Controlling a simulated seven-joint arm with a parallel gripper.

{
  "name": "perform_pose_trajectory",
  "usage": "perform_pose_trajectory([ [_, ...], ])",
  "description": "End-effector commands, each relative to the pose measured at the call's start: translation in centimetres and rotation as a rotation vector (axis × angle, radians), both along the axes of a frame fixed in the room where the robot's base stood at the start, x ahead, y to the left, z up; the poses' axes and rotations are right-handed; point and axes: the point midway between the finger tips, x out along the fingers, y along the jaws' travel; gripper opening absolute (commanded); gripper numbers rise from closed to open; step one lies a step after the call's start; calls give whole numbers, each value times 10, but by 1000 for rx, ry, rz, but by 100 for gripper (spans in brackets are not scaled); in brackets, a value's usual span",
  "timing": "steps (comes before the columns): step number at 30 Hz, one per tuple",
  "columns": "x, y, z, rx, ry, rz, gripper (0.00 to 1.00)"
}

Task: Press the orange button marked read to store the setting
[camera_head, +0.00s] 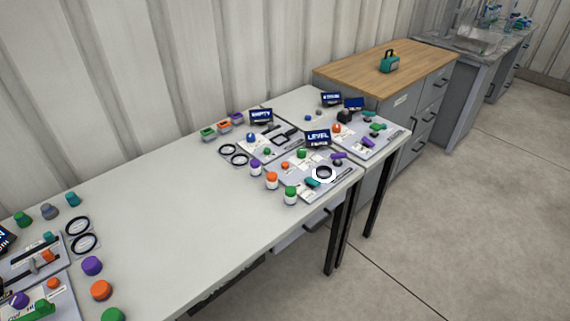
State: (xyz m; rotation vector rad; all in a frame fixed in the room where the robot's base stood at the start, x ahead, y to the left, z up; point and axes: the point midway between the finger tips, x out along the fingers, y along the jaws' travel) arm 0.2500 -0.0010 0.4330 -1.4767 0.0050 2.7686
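Several panels carry orange parts, and their small labels are too small to read, so I cannot tell which is marked read. A small orange button (285,166) sits on the panel (270,172) in front of the screen reading LEVEL (318,138). Another orange knob or button (336,128) is on the far right panel (372,150). A small orange button (53,283) is on the near-left panel (62,302), which the picture edge cuts off. My gripper is not in view.
Orange-topped jar (272,180), purple jar (255,167) and green jar (291,195) stand along the LEVEL panel's left edge. Black rings (84,243) lie at left. The white table's middle (180,200) is clear. A wooden-topped cabinet (350,70) holds a teal case (390,63).

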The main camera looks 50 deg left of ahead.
Motion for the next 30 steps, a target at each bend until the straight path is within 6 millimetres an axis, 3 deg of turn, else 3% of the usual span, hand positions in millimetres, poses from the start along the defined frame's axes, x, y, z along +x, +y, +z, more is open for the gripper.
perform_pose_trajectory([
  [11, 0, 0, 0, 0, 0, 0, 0],
  [30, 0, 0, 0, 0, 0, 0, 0],
])
